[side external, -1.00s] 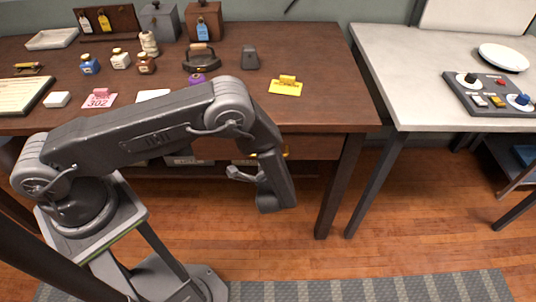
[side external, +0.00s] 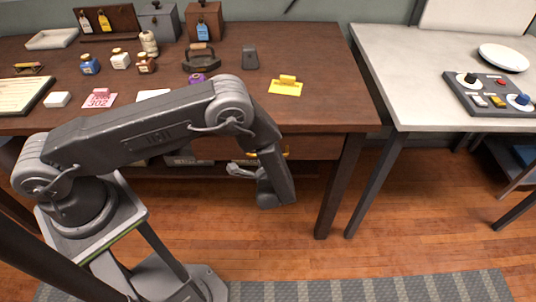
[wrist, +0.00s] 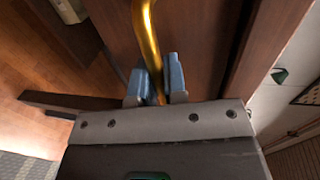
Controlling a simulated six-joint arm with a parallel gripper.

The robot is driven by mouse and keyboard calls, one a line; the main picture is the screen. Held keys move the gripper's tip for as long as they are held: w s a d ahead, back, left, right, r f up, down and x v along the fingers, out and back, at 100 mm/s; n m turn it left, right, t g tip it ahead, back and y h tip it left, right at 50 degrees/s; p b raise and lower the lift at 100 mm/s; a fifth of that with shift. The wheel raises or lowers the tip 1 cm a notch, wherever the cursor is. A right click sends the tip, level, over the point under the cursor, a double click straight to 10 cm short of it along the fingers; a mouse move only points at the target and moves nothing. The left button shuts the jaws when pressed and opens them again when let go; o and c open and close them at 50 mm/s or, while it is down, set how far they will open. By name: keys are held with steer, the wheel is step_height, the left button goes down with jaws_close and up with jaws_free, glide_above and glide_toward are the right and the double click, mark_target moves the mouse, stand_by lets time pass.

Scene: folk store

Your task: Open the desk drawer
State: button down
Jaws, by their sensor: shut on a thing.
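The desk drawer (side external: 318,147) is under the right part of the dark wooden desk. Its brown front looks level with the desk's front, and I see no gap. Its gold handle (side external: 284,154) shows partly behind my arm. In the wrist view, the gold handle bar (wrist: 148,35) runs down between the two blue pads of my gripper (wrist: 157,82). My gripper is shut on the bar, with a pad on each side. In the side view, my gripper (side external: 243,170) is under the desk edge, partly hidden by my wrist.
A grey table (side external: 420,75) stands to the right. A desk leg (side external: 340,185) is right of the drawer.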

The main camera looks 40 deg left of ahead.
steer(key=f+v, duration=0.2)
steer(key=v, duration=0.9)
steer(key=f+v, duration=0.3)
steer(key=v, duration=0.9)
steer(key=shift+s+d, duration=0.5)
steer(key=c, duration=1.2)
jaws_free()
steer(key=shift+r, duration=0.15)
